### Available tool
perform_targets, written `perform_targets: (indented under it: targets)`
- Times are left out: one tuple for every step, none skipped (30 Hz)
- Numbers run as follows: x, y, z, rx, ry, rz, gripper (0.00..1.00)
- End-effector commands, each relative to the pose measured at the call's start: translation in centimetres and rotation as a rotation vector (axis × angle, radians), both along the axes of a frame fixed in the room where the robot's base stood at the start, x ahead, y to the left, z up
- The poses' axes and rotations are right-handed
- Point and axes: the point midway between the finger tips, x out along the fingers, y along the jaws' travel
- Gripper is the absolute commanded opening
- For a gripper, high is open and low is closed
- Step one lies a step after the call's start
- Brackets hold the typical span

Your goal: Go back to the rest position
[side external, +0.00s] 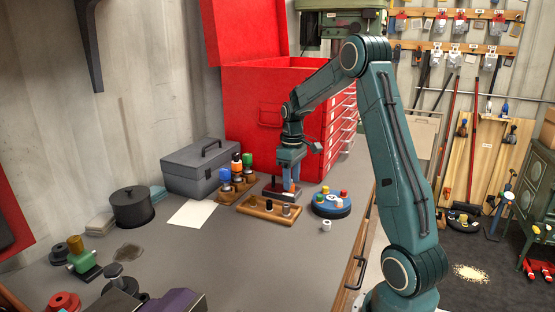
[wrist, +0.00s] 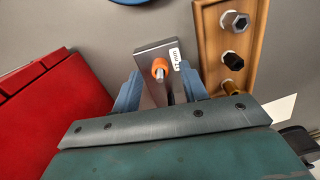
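My gripper (side external: 291,186) points down over the grey bench, in front of the red tool chest. In the wrist view its two blue fingers (wrist: 160,88) stand apart, so it is open. A grey metal block with a white size label (wrist: 170,58) lies below and between them. An orange-collared piece with a metal tip (wrist: 160,70) shows over this block; I cannot tell whether either finger touches it. In the side view a dark stand (side external: 271,190) is right beside the fingers, partly hidden by them.
A wooden rack with several bolts (side external: 257,211) stands close in front, also in the wrist view (wrist: 211,38). A blue round holder (side external: 331,211) is to the right. The red chest (side external: 245,115) rises behind. A grey toolbox (side external: 190,172) and bottles stand left. A white ring (side external: 326,225) lies near.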

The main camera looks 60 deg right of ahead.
Motion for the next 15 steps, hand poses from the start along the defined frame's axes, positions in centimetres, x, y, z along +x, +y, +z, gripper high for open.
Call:
perform_targets:
  targets:
    - [0.0,0.0,0.0,0.0,0.0,0.0,0.43]
    - [0.0,0.0,0.0,0.0,0.0,0.0,0.43]
    - [0.0,0.0,0.0,0.0,0.0,0.0,0.43]
    - [0.0,0.0,0.1,0.0,0.0,0.0,0.43]
    - [0.0,0.0,0.1,0.0,0.0,0.0,0.43]
    - [0.0,0.0,0.2,0.0,-0.001,0.0,0.43]
    - [0.0,0.0,0.3,-0.001,-0.001,0.0,0.43]
    - [0.0,0.0,0.4,-0.001,-0.001,0.0,0.43]
    - [0.0,0.0,0.6,-0.001,-0.002,0.0,0.43]
    - [0.0,0.0,0.8,-0.002,-0.002,0.0,0.43]
    - [0.0,0.0,1.0,-0.002,-0.003,0.0,0.43]
    - [0.0,0.0,1.3,-0.002,-0.002,0.0,0.43]
    - [0.0,0.0,1.5,-0.002,-0.002,0.0,0.43]
    - [0.0,0.0,1.7,-0.002,-0.002,0.0,0.43]
    - [0.0,0.0,2.0,-0.002,-0.003,0.0,0.43]
